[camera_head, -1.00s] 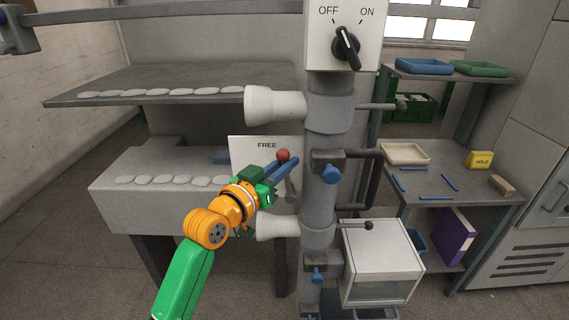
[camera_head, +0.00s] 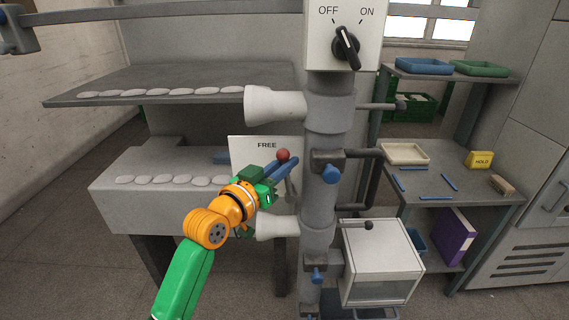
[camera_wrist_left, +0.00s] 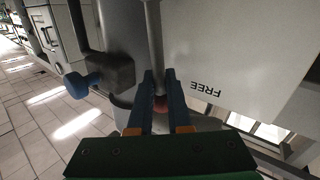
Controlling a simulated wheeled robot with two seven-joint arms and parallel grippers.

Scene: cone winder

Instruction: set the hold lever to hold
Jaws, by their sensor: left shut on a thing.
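The hold lever has a red ball knob (camera_head: 283,155) and a grey shaft (camera_wrist_left: 155,30). It stands in front of a white panel (camera_head: 245,150) marked FREE at its top. The lever is close to the FREE mark; any other mark on the panel is hidden. My left gripper (camera_head: 291,163) has its blue fingers shut on the lever near the knob. In the left wrist view the red knob shows between the fingers (camera_wrist_left: 159,78), with the shaft running up past the fingertips. My right gripper is in neither view.
A grey column (camera_head: 325,195) with a blue knob (camera_head: 331,174) stands just right of the lever. White cones (camera_head: 275,104) stick out above and below. An OFF/ON switch (camera_head: 346,45) is higher up.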

